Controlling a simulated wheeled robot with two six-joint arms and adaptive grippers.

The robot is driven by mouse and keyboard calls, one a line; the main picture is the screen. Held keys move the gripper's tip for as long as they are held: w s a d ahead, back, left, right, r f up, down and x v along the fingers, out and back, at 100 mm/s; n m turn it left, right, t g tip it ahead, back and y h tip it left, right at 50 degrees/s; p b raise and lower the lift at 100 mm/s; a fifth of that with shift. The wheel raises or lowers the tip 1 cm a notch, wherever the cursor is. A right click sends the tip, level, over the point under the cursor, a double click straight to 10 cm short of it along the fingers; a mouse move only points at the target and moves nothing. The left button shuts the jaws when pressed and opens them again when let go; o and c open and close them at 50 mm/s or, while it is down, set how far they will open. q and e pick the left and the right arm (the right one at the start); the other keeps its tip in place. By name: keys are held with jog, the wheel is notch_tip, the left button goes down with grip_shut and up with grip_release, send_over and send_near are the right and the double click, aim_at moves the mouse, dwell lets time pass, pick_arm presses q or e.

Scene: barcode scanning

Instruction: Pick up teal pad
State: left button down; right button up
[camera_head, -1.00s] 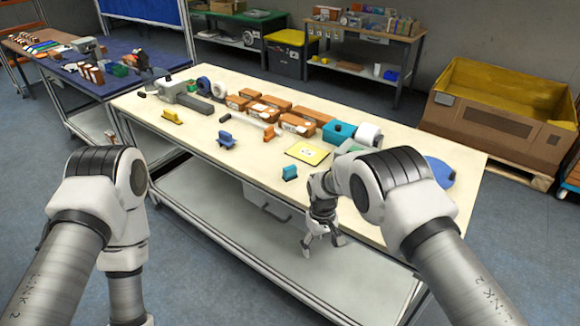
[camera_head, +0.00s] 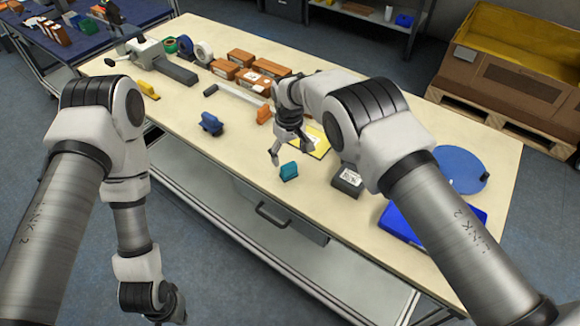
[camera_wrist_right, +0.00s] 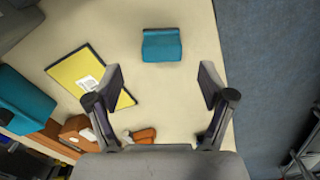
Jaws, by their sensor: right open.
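The teal pad (camera_head: 289,171) is a small block standing on the table near its front edge. It also shows in the right wrist view (camera_wrist_right: 161,45), top centre, ahead of the fingertips. My right gripper (camera_head: 291,154) is open and empty, just above and behind the teal pad in the head view. In the right wrist view its two fingers (camera_wrist_right: 160,83) are spread wide, with bare tabletop between them and the pad apart from both. My left arm hangs at the left; its gripper is cut off by the bottom edge.
A yellow sheet (camera_head: 320,148) lies behind the right gripper. A dark labelled box (camera_head: 347,182) stands to the right of the teal pad. Blue (camera_head: 211,123) and orange (camera_head: 264,114) blocks stand to the left. A blue tray (camera_head: 400,222) and blue disc (camera_head: 455,168) are at right.

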aim_at(289, 166)
jog(key=shift+s+a+f+b, duration=0.15)
jog(key=shift+s+f+b, duration=0.5)
jog(key=shift+b, duration=0.25)
jog(key=f+b, duration=0.1)
jog(key=w+f+b, duration=0.1)
jog(key=f+b, duration=0.2)
jog(key=b, duration=0.1)
jog(key=shift+w+f, duration=0.25)
jog(key=shift+f, duration=0.1)
jog(key=shift+s+r, duration=0.25)
jog(key=shift+r, duration=0.1)
jog(key=c, duration=0.4)
pick_arm(q)
notch_tip(289, 166, down, 7)
jog(key=shift+s+a+f, duration=0.15)
jog(key=shift+a, duration=0.05)
pick_arm(e)
jog(key=shift+f, duration=0.1)
jog(key=c, duration=1)
pick_arm(q)
jog(key=shift+p, duration=0.3)
pick_arm(e)
jog(key=shift+o, duration=0.2)
